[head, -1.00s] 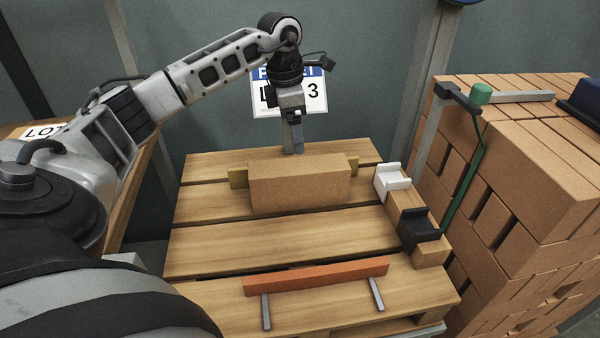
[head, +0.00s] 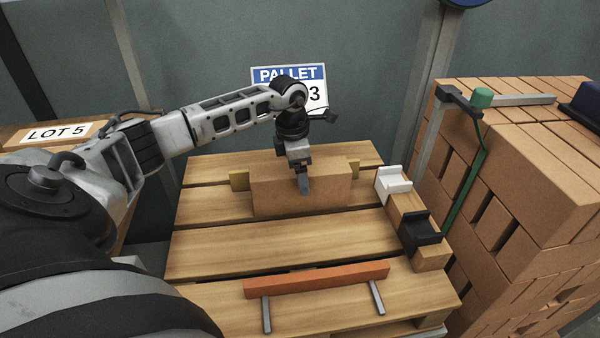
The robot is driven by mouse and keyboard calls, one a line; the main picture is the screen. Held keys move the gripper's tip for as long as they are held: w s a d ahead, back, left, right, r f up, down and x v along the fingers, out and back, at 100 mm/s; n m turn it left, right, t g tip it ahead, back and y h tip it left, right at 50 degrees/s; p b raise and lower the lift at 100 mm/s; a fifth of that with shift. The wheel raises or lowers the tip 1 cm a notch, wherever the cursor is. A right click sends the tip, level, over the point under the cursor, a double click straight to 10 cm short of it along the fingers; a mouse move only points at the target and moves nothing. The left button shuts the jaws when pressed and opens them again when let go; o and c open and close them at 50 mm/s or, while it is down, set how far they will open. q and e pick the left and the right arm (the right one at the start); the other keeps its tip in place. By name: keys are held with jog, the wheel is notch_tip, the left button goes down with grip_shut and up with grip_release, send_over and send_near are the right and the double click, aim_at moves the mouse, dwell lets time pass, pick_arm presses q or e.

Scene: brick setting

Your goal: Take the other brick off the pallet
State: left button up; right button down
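A tan brick (head: 272,193) sits on the wooden pallet (head: 215,252), toward its back. Yellow pieces (head: 239,180) show at both of its ends, mostly hidden by the brick. My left gripper (head: 303,184) points down at the middle of the brick and covers part of its top edge and front face. I see its fingers nearly edge-on, so their gap does not show, and I cannot tell whether they touch the brick. My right gripper is out of view.
An orange bar (head: 318,278) with two grey legs lies across the pallet's front. A wooden block (head: 405,203) with a white and a black holder stands at the pallet's right edge. A stack of bricks (head: 540,170) rises on the right. A "LOT 5" surface (head: 95,130) is at left.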

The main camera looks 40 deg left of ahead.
pick_arm(q)
jog(key=c, duration=1.7)
jog(key=shift+w+r, duration=0.15)
grip_shut()
jog(key=shift+r, duration=0.1)
